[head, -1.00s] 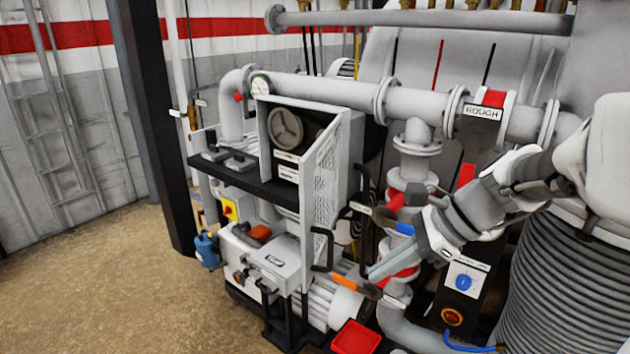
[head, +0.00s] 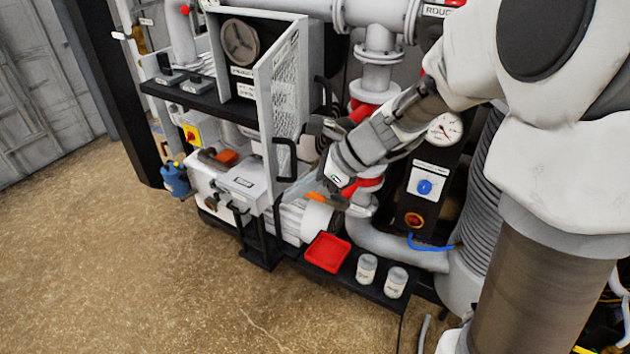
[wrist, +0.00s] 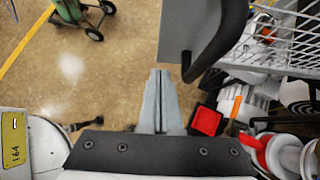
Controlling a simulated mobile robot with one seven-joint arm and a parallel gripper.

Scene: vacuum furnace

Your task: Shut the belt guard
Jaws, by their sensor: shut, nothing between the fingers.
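The belt guard (head: 291,95) is a grey-framed mesh door. It stands open, swung out from its housing, with a pulley (head: 240,42) exposed behind it. Its black loop handle (head: 285,158) is on the outer edge; the handle also shows large in the wrist view (wrist: 222,38), beside a grey guard panel (wrist: 183,35). My gripper (head: 292,193) is just below and right of the handle in the head view. In the wrist view its fingers (wrist: 158,78) are together and empty, left of the handle's lower end. I cannot tell whether they touch it.
A red tray (head: 327,252) and two white jars (head: 381,275) sit on a low black shelf below. A black control panel (head: 428,190) and pipes stand to the right. A blue container (head: 174,180) is at the left. Open floor (head: 130,270) lies in front.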

